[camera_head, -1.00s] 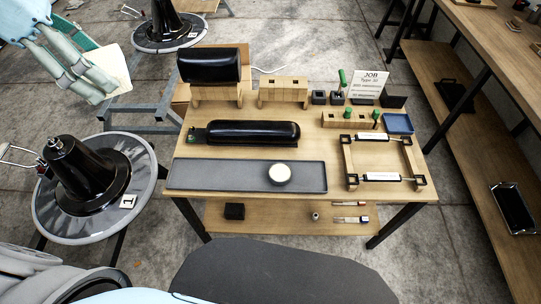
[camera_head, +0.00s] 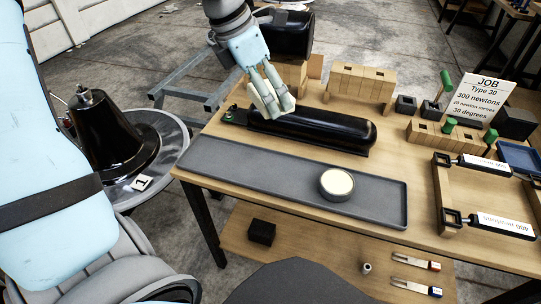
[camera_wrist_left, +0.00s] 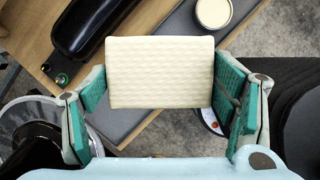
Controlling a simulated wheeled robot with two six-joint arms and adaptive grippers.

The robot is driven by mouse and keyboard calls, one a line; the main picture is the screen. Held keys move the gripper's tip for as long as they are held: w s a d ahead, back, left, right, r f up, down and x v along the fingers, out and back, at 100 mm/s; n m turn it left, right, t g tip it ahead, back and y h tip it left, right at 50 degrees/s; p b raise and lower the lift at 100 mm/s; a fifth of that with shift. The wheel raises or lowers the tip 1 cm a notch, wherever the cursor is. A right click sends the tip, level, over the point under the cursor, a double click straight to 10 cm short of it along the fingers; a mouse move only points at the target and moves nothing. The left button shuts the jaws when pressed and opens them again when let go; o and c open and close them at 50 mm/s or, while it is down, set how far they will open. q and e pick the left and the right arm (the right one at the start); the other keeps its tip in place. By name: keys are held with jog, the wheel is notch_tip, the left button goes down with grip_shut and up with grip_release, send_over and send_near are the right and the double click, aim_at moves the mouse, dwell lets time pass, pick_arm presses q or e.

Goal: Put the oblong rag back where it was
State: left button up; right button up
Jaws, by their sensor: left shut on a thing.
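The oblong rag (camera_wrist_left: 160,72) is a cream, quilted rectangular pad. In the left wrist view it lies between the two green-padded fingers of my left gripper (camera_wrist_left: 163,102), which is shut on it. In the head view my left gripper (camera_head: 274,104) hangs over the bench near the left end of a black padded cushion (camera_head: 310,128). Only part of the cream rag (camera_head: 261,97) shows there, mostly behind the fingers. A long grey tray (camera_head: 250,172) lies in front of the cushion. My right gripper is in neither view.
A round cream-topped tin (camera_head: 337,184) stands on the tray. Behind are wooden blocks (camera_head: 360,84) and a JOB sign (camera_head: 478,98). A wooden frame with black-handled tools (camera_head: 487,162) is at right. The tray's left part is bare.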

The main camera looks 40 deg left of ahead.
pick_arm(q)
jog(key=shift+s+f, duration=0.15)
jog(key=shift+f, duration=0.7)
jog(key=b, duration=0.6)
send_over(271, 171)
jog(key=s, duration=0.1)
notch_tip(271, 171, down, 12)
jog(key=r, duration=0.1)
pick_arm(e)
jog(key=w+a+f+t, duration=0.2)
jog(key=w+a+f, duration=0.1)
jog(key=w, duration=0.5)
pick_arm(q)
jog(key=f+b, duration=0.1)
jog(key=f, duration=0.1)
jog(key=f+b, duration=0.1)
jog(key=f, duration=0.2)
jog(key=f+b, duration=0.1)
jog(key=f, duration=0.2)
jog(key=shift+s+a, duration=0.15)
jog(key=shift+a, duration=0.1)
jog(key=shift+r, duration=0.15)
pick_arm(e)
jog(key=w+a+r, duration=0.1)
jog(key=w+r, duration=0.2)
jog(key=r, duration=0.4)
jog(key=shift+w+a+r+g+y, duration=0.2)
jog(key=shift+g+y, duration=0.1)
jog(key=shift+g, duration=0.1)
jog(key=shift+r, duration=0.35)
